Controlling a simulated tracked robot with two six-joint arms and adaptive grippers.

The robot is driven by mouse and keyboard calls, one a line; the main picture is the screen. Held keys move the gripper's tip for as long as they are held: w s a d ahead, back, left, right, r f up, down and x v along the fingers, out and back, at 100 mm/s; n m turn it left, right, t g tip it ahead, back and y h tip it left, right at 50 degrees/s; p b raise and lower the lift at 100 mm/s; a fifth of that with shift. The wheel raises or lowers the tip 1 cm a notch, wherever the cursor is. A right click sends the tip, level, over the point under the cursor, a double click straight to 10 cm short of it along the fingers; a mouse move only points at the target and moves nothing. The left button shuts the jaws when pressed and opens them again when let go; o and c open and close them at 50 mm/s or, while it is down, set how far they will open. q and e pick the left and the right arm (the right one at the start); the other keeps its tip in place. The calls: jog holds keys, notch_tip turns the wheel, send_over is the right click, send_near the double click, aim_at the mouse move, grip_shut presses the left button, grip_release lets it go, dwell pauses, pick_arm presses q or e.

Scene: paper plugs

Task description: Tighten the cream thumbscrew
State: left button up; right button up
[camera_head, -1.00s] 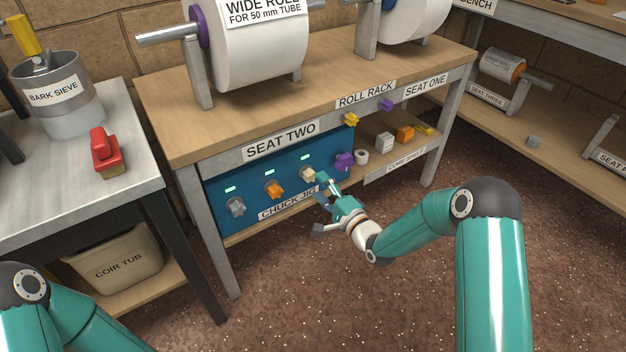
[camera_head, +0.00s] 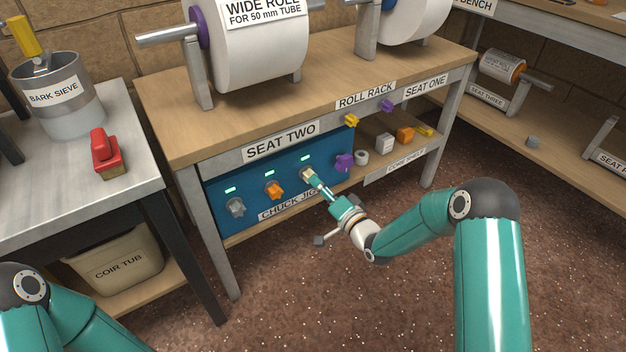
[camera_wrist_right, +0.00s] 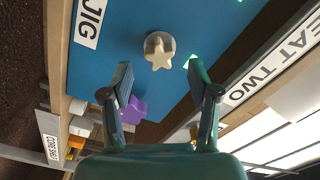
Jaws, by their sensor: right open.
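My left gripper is out of view; only part of the left arm shows at lower left.
Beside it on the panel are a grey knob (camera_head: 236,207), an orange knob (camera_head: 274,190) and a purple knob (camera_head: 344,161). Green lights glow above several knobs. The roll rack top (camera_head: 190,132) overhangs the panel. A core shelf (camera_head: 404,161) lies to the right.

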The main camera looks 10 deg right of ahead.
jog(key=shift+x, duration=1.75)
jog(key=c, duration=1.1)
grip_shut()
jog(key=m, duration=0.3)
jog(key=shift+m, duration=0.3)
jog(key=o, duration=1.1)
grip_release()
